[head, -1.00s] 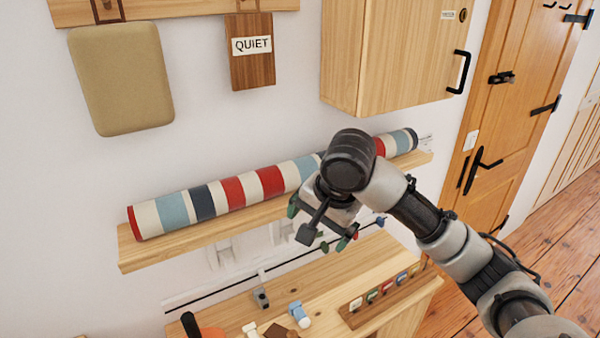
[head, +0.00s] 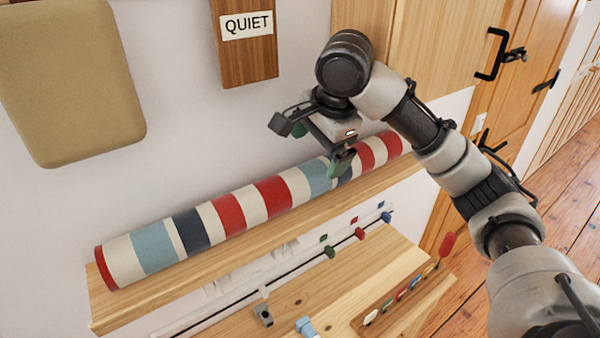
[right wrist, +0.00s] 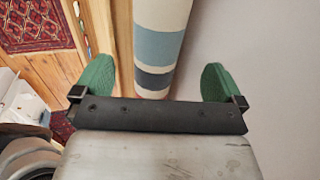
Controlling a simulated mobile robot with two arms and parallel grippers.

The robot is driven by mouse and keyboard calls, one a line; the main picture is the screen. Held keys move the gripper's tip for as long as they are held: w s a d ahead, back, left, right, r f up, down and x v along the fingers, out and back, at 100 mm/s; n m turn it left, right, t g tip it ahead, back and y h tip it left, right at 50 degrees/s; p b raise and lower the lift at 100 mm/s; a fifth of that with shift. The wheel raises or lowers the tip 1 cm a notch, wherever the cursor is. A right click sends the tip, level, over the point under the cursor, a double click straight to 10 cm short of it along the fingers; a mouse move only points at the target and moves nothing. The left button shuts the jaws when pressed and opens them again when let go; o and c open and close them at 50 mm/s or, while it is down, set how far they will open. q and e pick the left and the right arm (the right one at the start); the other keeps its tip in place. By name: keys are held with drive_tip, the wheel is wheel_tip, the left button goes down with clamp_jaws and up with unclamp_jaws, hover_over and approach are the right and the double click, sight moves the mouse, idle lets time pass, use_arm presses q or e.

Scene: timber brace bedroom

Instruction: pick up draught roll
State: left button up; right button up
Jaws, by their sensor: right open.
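The draught roll (head: 230,212) is a long striped cylinder in red, cream, light blue and navy. It lies lengthwise on a wooden wall shelf (head: 115,312). My right gripper (head: 338,168) is over the right half of the roll in the head view and hides part of it. In the right wrist view, the roll (right wrist: 160,48) runs between the two green fingertips of my right gripper (right wrist: 160,83). The fingers are apart, with a visible gap on each side of the roll. My left gripper is not in view.
A wooden cabinet (head: 425,50) hangs above the shelf's right part, close to my right arm. A tan cushion (head: 70,85) and a QUIET sign (head: 247,45) hang on the wall. Below is a wooden desk top (head: 300,295) with small items and a pen rack (head: 405,300).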

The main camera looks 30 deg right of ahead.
sight(311, 168)
wheel_tip(311, 168, down, 3)
drive_tip(key=shift+s+a+f+p, duration=0.1)
drive_tip(key=shift+p, duration=0.2)
drive_tip(key=shift+f, duration=0.15)
drive_tip(key=p+x, duration=0.1)
drive_tip(key=x, duration=0.1)
drive_tip(key=w+p+x, duration=0.1)
drive_tip(key=x, duration=0.1)
drive_tip(key=shift+w+a+f+p, duration=0.1)
drive_tip(key=shift+f+p, duration=0.1)
drive_tip(key=shift+p, duration=0.15)
drive_tip(key=shift+f, duration=0.4)
drive_tip(key=shift+c, duration=1.3)
drive_tip(key=c, duration=1.2)
drive_tip(key=shift+w+r, duration=0.1)
drive_tip(key=shift+r, duration=0.05)
drive_tip(key=shift+c, duration=0.5)
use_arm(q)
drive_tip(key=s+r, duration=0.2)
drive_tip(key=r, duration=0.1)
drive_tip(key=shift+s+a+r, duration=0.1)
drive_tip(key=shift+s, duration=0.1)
